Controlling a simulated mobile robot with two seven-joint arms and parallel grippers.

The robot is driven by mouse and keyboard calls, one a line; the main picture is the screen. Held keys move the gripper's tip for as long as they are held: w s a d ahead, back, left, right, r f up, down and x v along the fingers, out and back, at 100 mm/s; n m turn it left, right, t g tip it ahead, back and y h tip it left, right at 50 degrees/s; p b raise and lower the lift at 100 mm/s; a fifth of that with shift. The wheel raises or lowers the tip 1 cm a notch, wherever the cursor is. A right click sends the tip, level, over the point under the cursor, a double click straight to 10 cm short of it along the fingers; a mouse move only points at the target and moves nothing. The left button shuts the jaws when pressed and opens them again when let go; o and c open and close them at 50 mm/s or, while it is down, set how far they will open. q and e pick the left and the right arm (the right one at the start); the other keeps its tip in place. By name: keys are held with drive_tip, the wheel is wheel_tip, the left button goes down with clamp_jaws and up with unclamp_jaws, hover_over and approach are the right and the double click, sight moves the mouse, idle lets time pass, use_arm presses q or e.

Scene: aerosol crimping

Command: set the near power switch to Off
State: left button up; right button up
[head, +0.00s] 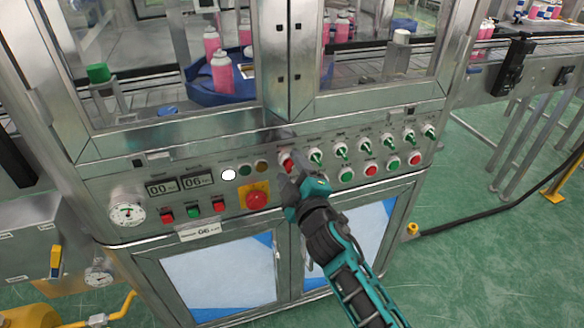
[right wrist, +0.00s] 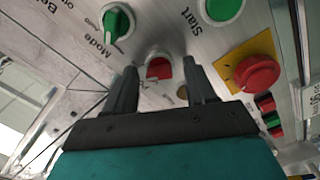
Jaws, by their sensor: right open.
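A red rotary switch (head: 285,161) with a pale collar is at the left end of the knob row on the control panel (head: 330,135); its label is not readable. My right gripper (head: 291,172) is open at the panel, just in front of this switch and partly covering it in the head view. In the right wrist view the red switch (right wrist: 158,69) shows between the two open fingertips of the right gripper (right wrist: 160,70). I cannot tell whether the fingers touch it or which way its handle points. My left gripper is not in view.
Several green knobs (head: 340,150) run to the right, with green and red buttons (head: 371,170) below. A red emergency button (head: 256,199) on a yellow plate is left of the gripper. Indicator lamps (head: 245,170) sit close by. A black cable (head: 500,219) crosses the floor at right.

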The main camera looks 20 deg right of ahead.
clamp_jaws()
idle(0.5)
drive_tip(key=shift+n, duration=0.3)
drive_tip(key=n, duration=0.5)
drive_tip(key=n+p, duration=0.1)
drive_tip(key=n, duration=0.4)
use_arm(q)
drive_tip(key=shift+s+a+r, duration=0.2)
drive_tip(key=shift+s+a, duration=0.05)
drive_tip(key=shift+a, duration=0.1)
use_arm(e)
drive_tip(key=shift+n, duration=0.6)
